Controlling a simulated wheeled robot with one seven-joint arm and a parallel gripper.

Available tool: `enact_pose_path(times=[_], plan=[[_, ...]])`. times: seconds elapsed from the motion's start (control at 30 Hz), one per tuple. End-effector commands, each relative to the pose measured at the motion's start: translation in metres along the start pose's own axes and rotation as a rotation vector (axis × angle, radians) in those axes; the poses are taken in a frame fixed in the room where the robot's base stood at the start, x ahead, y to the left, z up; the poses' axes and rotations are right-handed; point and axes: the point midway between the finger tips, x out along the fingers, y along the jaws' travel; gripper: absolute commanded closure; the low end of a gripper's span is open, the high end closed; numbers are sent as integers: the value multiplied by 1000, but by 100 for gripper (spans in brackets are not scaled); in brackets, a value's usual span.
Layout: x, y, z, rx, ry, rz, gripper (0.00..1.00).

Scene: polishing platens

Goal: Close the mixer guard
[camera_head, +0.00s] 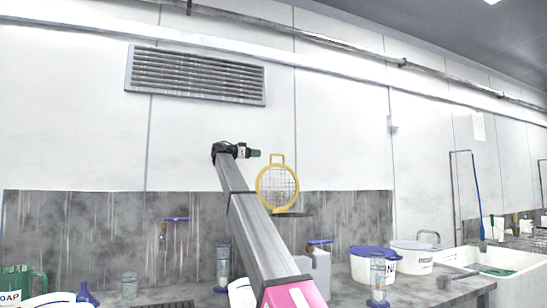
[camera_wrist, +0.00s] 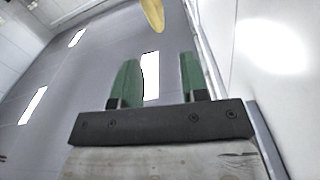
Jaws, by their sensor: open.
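The mixer guard (camera_head: 260,200) is a yellow ring filled with wire mesh, with a small yellow handle loop (camera_head: 277,159) on top. It stands raised and upright behind my arm in the head view. A dark flat piece shows at its lower right; the mixer body below is mostly hidden by my arm. My gripper (camera_head: 257,153) is up at the left of the handle loop and looks apart from it. In the wrist view my gripper (camera_wrist: 158,75) has its green fingers spread with nothing between them. A yellow piece (camera_wrist: 152,14), probably of the guard, shows beyond the fingertips.
Tubs with blue and white lids (camera_head: 373,253), a grey-white jug (camera_head: 319,268) and clear cylinders stand on the bench. A green jug (camera_head: 38,284) is at far left, a white sink (camera_head: 515,285) at right. Air above the bench is mostly free.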

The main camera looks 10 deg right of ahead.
Motion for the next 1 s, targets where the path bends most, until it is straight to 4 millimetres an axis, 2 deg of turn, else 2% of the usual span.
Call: enact_pose_path(times=[0.17,0.4,0.6,0.77,1.0], plan=[[24,0,0,0,0,2,60],[67,0,0,0,0,1,60],[92,0,0,0,0,1,60],[102,0,0,0,0,0,60],[104,0,0,0,0,-1,60]])
